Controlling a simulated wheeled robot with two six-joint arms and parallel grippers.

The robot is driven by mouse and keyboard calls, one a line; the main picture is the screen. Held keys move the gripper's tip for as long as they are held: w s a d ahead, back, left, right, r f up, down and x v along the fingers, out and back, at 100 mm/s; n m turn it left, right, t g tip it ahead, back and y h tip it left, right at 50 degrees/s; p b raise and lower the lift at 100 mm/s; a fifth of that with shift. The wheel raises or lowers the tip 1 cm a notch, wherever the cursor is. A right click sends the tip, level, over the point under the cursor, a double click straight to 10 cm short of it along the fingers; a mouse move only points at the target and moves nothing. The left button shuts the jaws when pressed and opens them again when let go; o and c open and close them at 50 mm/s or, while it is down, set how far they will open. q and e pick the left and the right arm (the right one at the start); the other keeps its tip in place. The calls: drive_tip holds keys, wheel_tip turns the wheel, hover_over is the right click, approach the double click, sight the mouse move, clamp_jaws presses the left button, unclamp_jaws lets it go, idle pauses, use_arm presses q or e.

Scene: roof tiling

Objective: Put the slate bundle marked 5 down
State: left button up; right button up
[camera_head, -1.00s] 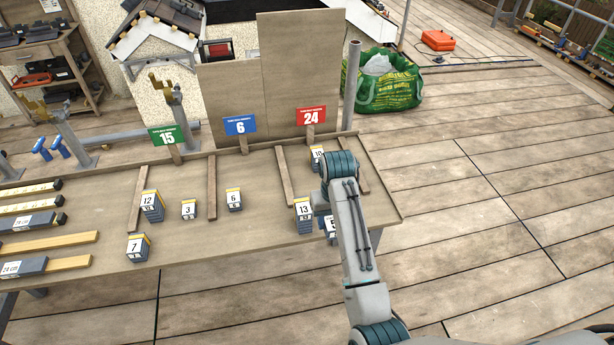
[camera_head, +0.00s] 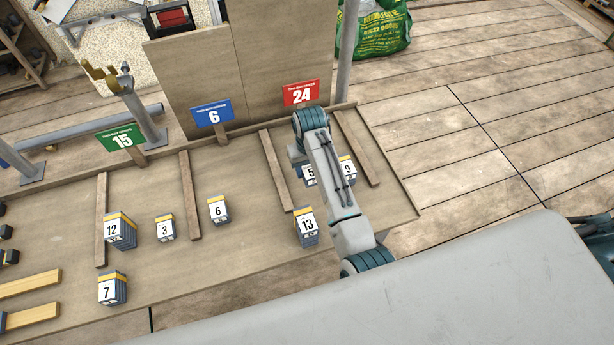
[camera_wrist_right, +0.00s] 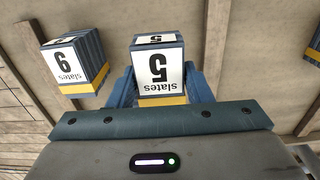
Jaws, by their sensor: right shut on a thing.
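The slate bundle marked 5 (camera_head: 309,175) has a white label and yellow band. It is under the red 24 sign (camera_head: 301,93), between two wooden strips. My right gripper (camera_wrist_right: 160,82) is shut on it, one finger on each side, in the wrist view. My right arm hides most of the gripper and part of the bundle in the head view. I cannot tell whether the bundle touches the board (camera_head: 235,265). A bundle marked 9 (camera_head: 348,168) stands to its right, apart from it; it also shows left of it in the wrist view (camera_wrist_right: 75,62). My left gripper is out of view.
Bundle 13 (camera_head: 306,225) stands nearer than 5. Bundles 6 (camera_head: 218,210), 3 (camera_head: 165,228), 12 (camera_head: 118,230) and 7 (camera_head: 112,289) stand left. Wooden strips (camera_head: 275,170) divide the board, with a green 15 sign (camera_head: 121,138) and blue 6 sign (camera_head: 212,113) behind.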

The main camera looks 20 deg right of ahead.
wheel_tip(320, 180, down, 2)
drive_tip(key=shift+s, duration=0.1)
wheel_tip(320, 180, down, 5)
drive_tip(key=shift+r+p, duration=0.15)
drive_tip(key=shift+p, duration=0.7)
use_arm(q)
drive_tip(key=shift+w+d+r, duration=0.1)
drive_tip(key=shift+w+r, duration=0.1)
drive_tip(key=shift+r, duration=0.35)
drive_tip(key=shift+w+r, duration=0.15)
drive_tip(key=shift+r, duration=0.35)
use_arm(e)
drive_tip(key=o, duration=1.1)
drive_tip(key=shift+f, duration=0.2)
wheel_tip(320, 180, up, 11)
drive_tip(key=b, duration=0.2)
drive_tip(key=shift+b, duration=0.4)
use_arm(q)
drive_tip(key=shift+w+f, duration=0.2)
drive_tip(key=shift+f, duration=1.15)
use_arm(e)
drive_tip(key=shift+r, duration=0.7)
